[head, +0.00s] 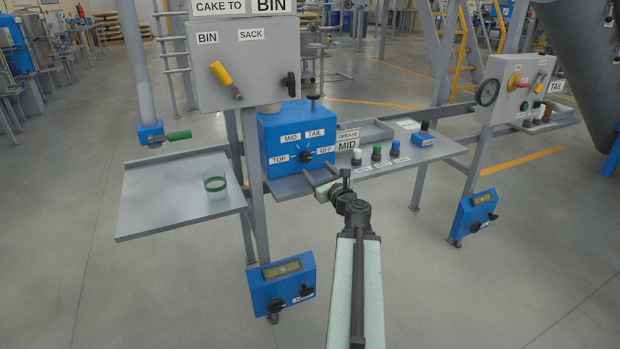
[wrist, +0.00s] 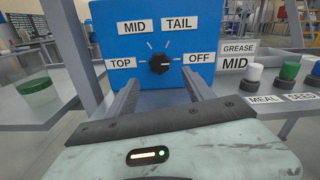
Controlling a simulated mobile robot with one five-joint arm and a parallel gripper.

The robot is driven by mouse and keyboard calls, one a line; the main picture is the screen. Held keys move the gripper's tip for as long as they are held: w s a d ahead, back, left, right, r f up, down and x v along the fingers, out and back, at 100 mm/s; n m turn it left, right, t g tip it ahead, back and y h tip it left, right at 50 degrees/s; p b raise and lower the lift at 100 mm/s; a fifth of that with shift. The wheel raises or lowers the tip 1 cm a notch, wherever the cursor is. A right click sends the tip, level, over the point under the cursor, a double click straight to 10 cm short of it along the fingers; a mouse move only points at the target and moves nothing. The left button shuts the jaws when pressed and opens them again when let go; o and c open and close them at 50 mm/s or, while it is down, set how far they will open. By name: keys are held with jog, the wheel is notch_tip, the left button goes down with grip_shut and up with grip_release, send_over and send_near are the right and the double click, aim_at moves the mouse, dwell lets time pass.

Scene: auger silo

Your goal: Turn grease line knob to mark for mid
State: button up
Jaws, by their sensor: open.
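The grease line knob (head: 305,157) is a small black dial on the front of a blue box (head: 270,135). Labels TOP, MID, TAIL and OFF stand around it, with white tick marks. In the wrist view the knob (wrist: 159,63) is near the top centre; its pointer seems to face right, towards OFF, but is too small to be sure. The MID label (wrist: 135,25) is up and left of it. My gripper (head: 319,172) is open and empty in front of the box. In the wrist view its fingers (wrist: 160,88) are spread below the knob, apart from it.
A sign reading GREASE MID (head: 346,141) stands right of the box. White, green and blue capped knobs (head: 376,153) line the shelf farther right. A tray (head: 150,200) with a green-banded cup (head: 216,186) is left. A grey box (head: 243,62) hangs above.

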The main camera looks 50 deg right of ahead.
aim_at(309, 158)
jog(key=x, duration=0.8)
jog(key=shift+r, duration=0.1)
jog(key=shift+s, duration=0.1)
jog(key=shift+c, duration=0.3)
jog(key=c, duration=1)
jog(key=shift+d, duration=0.3)
grip_shut()
jog(key=shift+a, duration=0.25)
